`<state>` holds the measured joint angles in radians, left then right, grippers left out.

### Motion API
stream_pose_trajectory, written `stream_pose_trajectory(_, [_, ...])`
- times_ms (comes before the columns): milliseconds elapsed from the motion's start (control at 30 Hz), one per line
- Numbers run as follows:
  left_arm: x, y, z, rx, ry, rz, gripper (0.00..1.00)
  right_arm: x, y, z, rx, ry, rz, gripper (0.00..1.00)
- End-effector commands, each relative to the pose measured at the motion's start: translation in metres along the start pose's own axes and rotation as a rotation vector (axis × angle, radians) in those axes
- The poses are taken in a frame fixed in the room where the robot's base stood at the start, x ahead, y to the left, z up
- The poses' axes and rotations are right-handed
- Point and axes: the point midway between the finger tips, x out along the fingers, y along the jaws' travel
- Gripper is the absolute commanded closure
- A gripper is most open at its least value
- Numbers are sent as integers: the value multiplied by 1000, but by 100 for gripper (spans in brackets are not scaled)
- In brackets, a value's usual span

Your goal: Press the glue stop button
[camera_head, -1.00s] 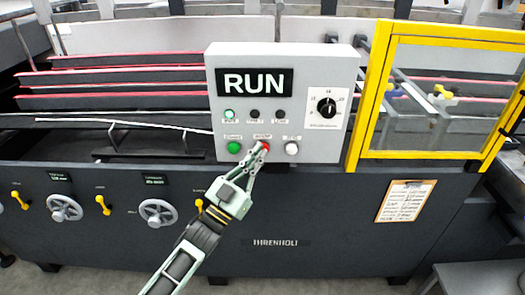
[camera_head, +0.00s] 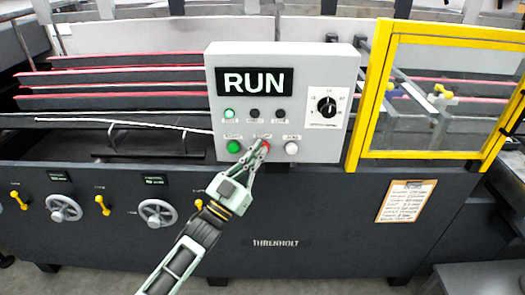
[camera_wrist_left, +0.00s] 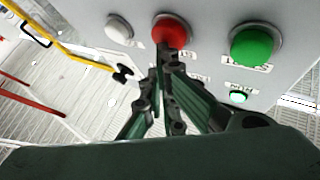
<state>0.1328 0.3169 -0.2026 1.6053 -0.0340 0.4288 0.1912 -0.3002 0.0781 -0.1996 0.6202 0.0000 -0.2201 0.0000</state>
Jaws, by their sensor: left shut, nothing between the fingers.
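A light grey control box (camera_head: 222,110) on the machine shows "RUN" on its display (camera_head: 253,82). Its lower row holds a green button (camera_head: 234,147), a red button (camera_head: 265,145) and a white button (camera_head: 291,148). My left gripper (camera_head: 262,150) is shut and empty, with its fingertips at the red button. In the left wrist view the red button (camera_wrist_left: 169,30) is right at the tips of the fingers (camera_wrist_left: 165,52); whether they touch it I cannot tell. The green button (camera_wrist_left: 252,44) and white button (camera_wrist_left: 119,29) are clear. My right gripper is out of view.
A selector knob (camera_head: 326,107) and a lit green lamp (camera_head: 229,114) sit on the box above the buttons. A yellow-framed guard (camera_head: 369,95) stands close on the right. Handwheels (camera_head: 157,212) and yellow levers (camera_head: 103,205) are at lower left.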

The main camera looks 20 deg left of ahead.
Motion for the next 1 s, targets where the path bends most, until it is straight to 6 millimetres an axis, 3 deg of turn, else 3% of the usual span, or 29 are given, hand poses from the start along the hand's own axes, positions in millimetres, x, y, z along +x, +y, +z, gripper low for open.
stream_pose_trajectory(1000, [-3, 2, -2, 0, -3, -1, 100, -4, 3, 0, -2, -1, 3, 60])
